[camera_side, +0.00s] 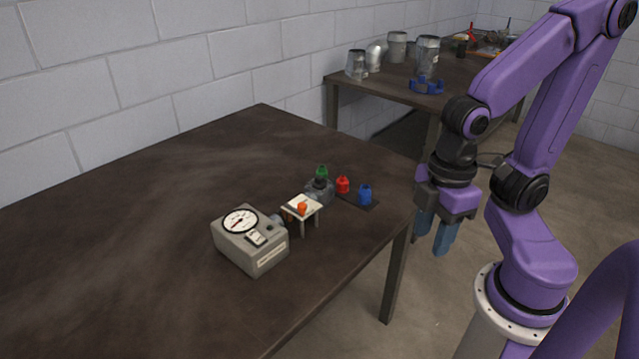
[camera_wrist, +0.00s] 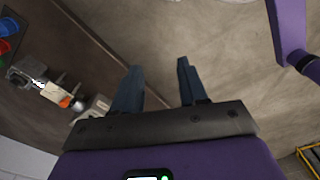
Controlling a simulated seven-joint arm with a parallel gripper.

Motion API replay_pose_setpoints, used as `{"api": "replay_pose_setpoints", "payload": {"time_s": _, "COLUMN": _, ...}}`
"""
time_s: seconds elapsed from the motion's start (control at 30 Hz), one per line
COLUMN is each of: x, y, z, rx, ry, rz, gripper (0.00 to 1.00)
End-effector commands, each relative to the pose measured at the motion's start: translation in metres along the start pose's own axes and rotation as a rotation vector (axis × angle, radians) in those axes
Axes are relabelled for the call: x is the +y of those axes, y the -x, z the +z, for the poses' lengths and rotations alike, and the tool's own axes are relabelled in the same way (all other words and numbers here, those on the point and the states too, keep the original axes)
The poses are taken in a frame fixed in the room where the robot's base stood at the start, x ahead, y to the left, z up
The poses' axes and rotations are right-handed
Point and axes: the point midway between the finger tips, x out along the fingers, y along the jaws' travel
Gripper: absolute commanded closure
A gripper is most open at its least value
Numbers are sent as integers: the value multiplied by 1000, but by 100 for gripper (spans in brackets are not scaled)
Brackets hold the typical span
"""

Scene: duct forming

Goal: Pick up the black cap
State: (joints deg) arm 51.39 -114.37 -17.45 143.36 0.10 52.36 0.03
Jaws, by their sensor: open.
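I cannot make out a black cap in either view. A green cap (camera_side: 322,172), a red cap (camera_side: 343,185) and a blue cap (camera_side: 365,194) stand in a row at the right end of the near table. An orange cap (camera_side: 302,208) sits on a small white stand (camera_side: 312,212). My gripper (camera_side: 435,235) hangs with its blue fingers pointing down, beyond the table's right edge, apart from all the caps. In the wrist view my gripper (camera_wrist: 158,68) has its fingers spread with bare floor between them.
A grey box with a dial gauge (camera_side: 250,240) stands left of the white stand. A grey fitting (camera_side: 320,192) is beside the green cap. A dark pad (camera_side: 370,205) lies under the blue cap. A back table (camera_side: 390,92) holds metal duct pieces. The near table's left is clear.

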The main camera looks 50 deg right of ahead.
Motion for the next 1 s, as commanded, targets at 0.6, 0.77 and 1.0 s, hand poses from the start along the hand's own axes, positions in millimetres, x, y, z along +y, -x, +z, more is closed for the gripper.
{"api": "replay_pose_setpoints", "payload": {"time_s": 0.6, "x": 2, "y": -1, "z": -2, "rx": 5, "ry": -6, "rz": 2, "gripper": 47}}
{"api": "replay_pose_setpoints", "payload": {"time_s": 0.77, "x": 20, "y": -14, "z": -22, "rx": 64, "ry": -65, "rz": 22, "gripper": 47}}
{"api": "replay_pose_setpoints", "payload": {"time_s": 1.0, "x": 91, "y": -49, "z": -68, "rx": 263, "ry": -223, "rz": 101, "gripper": 47}}
